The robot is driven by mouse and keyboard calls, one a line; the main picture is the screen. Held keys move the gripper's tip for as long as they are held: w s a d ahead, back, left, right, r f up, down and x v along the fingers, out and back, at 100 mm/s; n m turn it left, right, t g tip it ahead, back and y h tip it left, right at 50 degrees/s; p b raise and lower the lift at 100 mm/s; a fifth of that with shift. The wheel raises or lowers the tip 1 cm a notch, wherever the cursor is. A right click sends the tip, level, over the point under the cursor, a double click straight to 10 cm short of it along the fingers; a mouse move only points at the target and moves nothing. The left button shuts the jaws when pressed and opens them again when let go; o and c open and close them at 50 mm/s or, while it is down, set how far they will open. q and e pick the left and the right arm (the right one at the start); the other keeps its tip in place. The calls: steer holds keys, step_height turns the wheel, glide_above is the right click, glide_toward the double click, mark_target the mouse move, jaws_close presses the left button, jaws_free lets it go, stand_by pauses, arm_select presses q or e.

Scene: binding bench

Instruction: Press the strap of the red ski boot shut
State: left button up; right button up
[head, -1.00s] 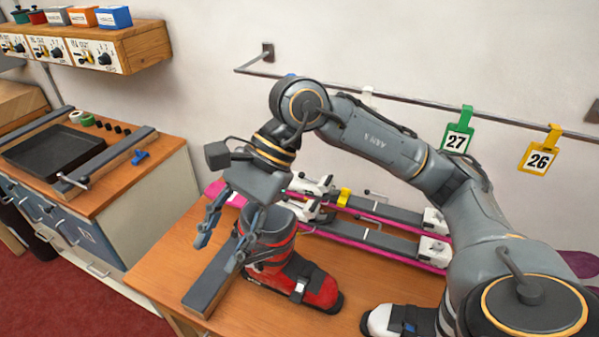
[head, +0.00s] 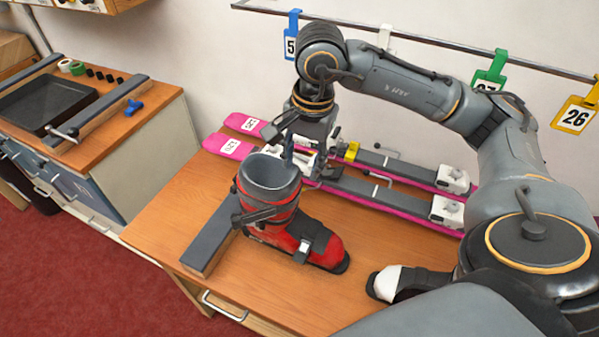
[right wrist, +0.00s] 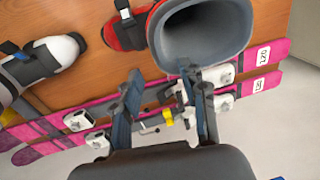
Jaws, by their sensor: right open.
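The red ski boot (head: 285,232) stands upright on the wooden bench, its toe pointing right and its grey liner opening facing up. A dark strap (head: 262,213) crosses its cuff and seems to stick out at the left; I cannot tell whether it is shut. A lower strap with a pale buckle (head: 306,246) crosses the foot. My right gripper (head: 305,158) is open and empty, just behind the boot's top, its fingers pointing down. In the right wrist view the open fingers (right wrist: 162,82) are beside the boot's grey opening (right wrist: 205,40). My left gripper is out of view.
Pink skis with bindings (head: 385,190) lie behind the boot. A dark-topped wooden bar (head: 212,238) lies left of it. A white and black boot (head: 385,283) stands at front right. Bare bench (head: 170,225) shows at the left.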

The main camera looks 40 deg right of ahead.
mark_target(300, 173)
steer(key=f, duration=0.4)
steer(key=shift+w+a+p, duration=0.15)
steer(key=shift+w+p, duration=0.05)
steer(key=shift+p, duration=0.15)
steer(key=shift+f, duration=0.7)
steer(key=shift+c, duration=0.7)
steer(key=shift+w, duration=0.1)
jaws_close()
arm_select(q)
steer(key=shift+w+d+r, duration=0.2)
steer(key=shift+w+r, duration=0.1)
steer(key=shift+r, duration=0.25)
